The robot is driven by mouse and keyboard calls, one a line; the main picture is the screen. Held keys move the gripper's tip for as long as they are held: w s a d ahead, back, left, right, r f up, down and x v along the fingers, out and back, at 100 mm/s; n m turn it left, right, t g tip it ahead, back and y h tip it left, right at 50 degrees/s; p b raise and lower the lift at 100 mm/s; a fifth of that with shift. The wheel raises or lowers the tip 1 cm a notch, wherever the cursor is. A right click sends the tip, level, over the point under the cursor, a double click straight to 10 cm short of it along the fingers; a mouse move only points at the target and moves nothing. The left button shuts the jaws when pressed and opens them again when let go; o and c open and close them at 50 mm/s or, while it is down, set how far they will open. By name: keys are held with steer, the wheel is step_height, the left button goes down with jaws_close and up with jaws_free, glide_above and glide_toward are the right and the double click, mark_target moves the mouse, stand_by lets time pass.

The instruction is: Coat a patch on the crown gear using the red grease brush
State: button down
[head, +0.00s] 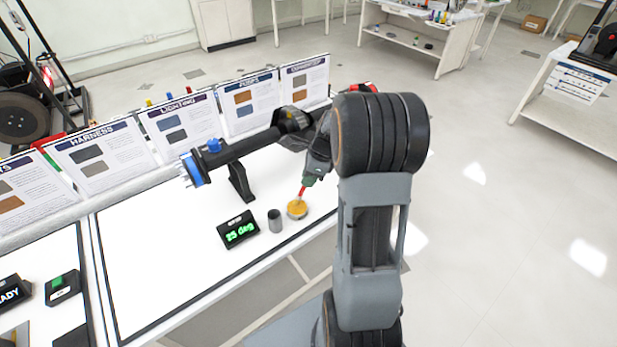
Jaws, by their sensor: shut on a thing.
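My gripper (313,176) is at the right part of the white bench, pointing down, partly hidden by my arm. It is shut on the red grease brush (302,191). The brush's lower end meets a round pot of amber grease (297,210); I cannot tell how deep it sits. A black shaft assembly (245,149) lies on a black stand, left of and behind the gripper. Its left end has a blue ring with pale prongs (193,169), which looks like the crown gear, though I cannot be sure. My gripper is well apart from it.
A grey cylinder (275,221) stands close left of the pot. A black display with green characters (238,230) is left of that. Upright information boards (180,127) line the bench's back edge. The white bench top (150,250) is clear at front left.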

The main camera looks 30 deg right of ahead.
steer(key=shift+r+p, duration=2.2)
steer(key=shift+r, duration=0.5)
steer(key=shift+f, duration=0.1)
